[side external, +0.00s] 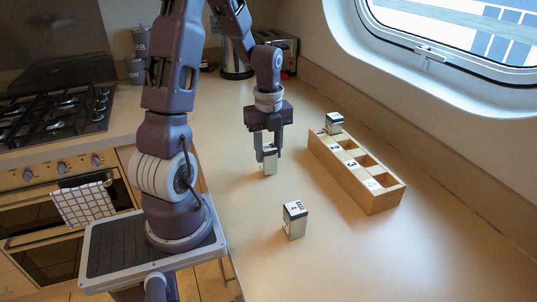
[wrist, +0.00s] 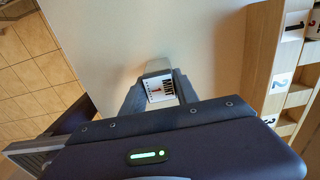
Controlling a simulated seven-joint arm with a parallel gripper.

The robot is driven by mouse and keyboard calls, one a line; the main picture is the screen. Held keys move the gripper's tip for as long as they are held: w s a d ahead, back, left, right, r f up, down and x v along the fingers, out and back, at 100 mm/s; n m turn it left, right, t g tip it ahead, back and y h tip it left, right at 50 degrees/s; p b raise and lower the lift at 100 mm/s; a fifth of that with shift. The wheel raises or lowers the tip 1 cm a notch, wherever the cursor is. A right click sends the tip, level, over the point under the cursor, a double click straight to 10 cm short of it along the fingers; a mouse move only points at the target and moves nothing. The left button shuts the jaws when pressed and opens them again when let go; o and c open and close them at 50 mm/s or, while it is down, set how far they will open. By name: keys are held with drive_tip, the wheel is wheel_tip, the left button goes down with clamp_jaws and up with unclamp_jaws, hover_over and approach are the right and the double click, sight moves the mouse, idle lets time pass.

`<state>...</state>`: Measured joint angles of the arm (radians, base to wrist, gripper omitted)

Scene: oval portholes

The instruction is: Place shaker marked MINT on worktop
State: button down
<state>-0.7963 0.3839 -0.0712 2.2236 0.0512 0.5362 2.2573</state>
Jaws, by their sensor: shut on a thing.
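My gripper (side external: 267,152) is shut on a small white shaker (side external: 270,162) with a dark-edged top, upright over the worktop (side external: 240,205). In the wrist view the shaker's white top (wrist: 161,87) shows between the fingers (wrist: 160,92), and its dark lettering appears to read MINT. The shaker's base is at or just above the worktop; I cannot tell whether it touches.
A second shaker (side external: 294,220) stands on the worktop nearer the camera. A wooden rack (side external: 374,203) with numbered compartments is to the right, with another shaker (side external: 334,123) at its far end. The worktop between is clear. A stove (side external: 55,120) is at left.

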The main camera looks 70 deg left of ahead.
drive_tip(key=shift+f, duration=0.4)
drive_tip(key=c, duration=0.9)
unclamp_jaws()
drive_tip(key=shift+f, duration=0.15)
